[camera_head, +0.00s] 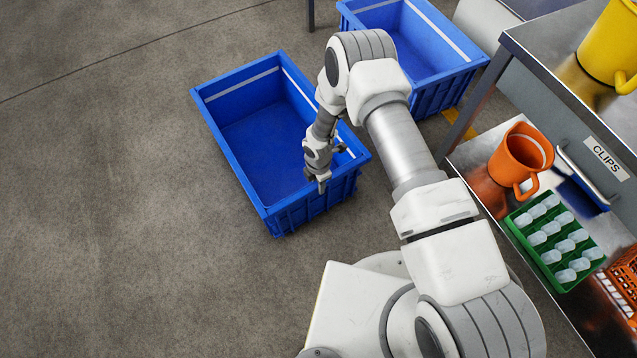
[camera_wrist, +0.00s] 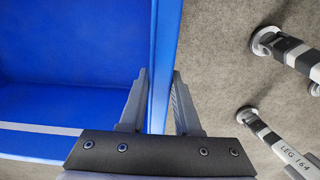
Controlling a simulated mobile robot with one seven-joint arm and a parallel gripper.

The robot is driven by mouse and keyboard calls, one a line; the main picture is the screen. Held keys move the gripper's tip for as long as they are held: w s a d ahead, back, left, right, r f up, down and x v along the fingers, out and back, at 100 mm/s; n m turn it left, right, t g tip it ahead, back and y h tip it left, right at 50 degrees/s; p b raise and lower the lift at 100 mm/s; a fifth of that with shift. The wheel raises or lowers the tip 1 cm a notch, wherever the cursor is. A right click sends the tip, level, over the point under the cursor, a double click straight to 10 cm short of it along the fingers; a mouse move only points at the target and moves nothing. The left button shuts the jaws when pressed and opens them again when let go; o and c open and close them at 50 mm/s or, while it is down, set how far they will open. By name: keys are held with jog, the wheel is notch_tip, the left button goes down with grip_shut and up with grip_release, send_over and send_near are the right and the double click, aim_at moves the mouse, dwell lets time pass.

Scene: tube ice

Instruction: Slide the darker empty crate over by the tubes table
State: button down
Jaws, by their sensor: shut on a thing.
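A blue crate (camera_head: 252,150) with a pale stripe inside stands empty on the floor, left of my arm. It looks slightly darker than the second blue crate (camera_head: 440,45), which also looks empty, at the top behind my arm. My gripper (camera_head: 322,184) is at the near rim of the left crate. In the wrist view, my gripper (camera_wrist: 159,100) is shut on the wall of the blue crate (camera_wrist: 75,55), one finger inside and one outside. My arm hides part of its right side. I cannot tell which table is the tubes table.
A metal bench at right holds an orange jug (camera_head: 518,160), a green tray (camera_head: 557,243) of pale pieces and a yellow container (camera_head: 607,50). Two legs (camera_wrist: 290,55) with round feet stand on the floor in the wrist view. The left floor is clear.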

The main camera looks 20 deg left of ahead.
jog(key=shift+d, duration=0.15)
jog(key=c, duration=0.5)
grip_release()
jog(key=shift+c, duration=0.2)
notch_tip(320, 180, up, 17)
jog(key=p, duration=0.6)
jog(key=shift+r, duration=0.2)
